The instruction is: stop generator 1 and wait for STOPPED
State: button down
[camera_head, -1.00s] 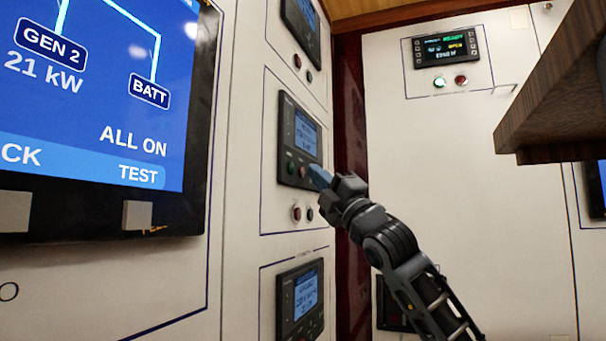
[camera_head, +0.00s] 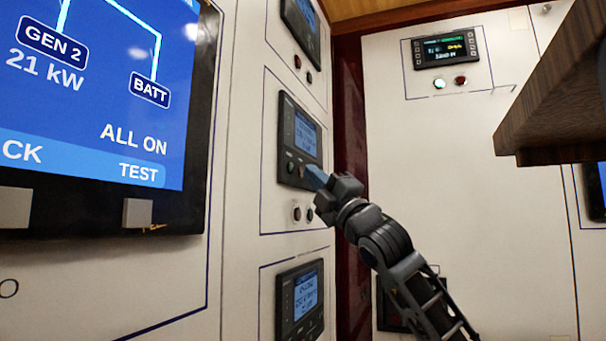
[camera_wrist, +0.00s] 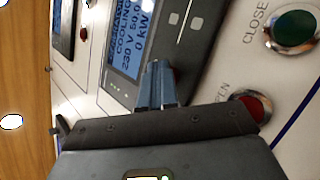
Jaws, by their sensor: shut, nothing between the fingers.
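A dark generator controller (camera_head: 291,165) with a lit screen is on the middle left-hand panel. In the wrist view its screen (camera_wrist: 130,38) reads COOLING, 230 V and 0 kW. I cannot read which generator it belongs to. My gripper (camera_head: 317,177) is shut and empty, its blue fingertips at the lower right part of this controller. In the wrist view the fingers (camera_wrist: 158,82) overlap the controller's face and hide part of it. I cannot tell whether they touch it. A green CLOSE button (camera_wrist: 295,28) and a red button (camera_wrist: 254,106) sit beside the controller.
A similar controller (camera_head: 299,302) is below and another (camera_head: 300,26) above. A large blue display (camera_head: 100,130) fills the left. A small panel meter (camera_head: 447,48) is on the far wall. A brown wooden ledge (camera_head: 550,90) juts in at the right.

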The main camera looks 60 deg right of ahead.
jog(key=shift+s+y, duration=0.15)
jog(key=shift+y, duration=0.15)
jog(key=shift+s+b, duration=0.65)
jog(key=shift+s, duration=0.05)
jog(key=shift+s+d, duration=0.1)
jog(key=s+b, duration=0.2)
jog(key=s, duration=0.2)
jog(key=shift+s+d+b, duration=0.15)
jog(key=shift+s+b, duration=0.25)
dwell(0.6)
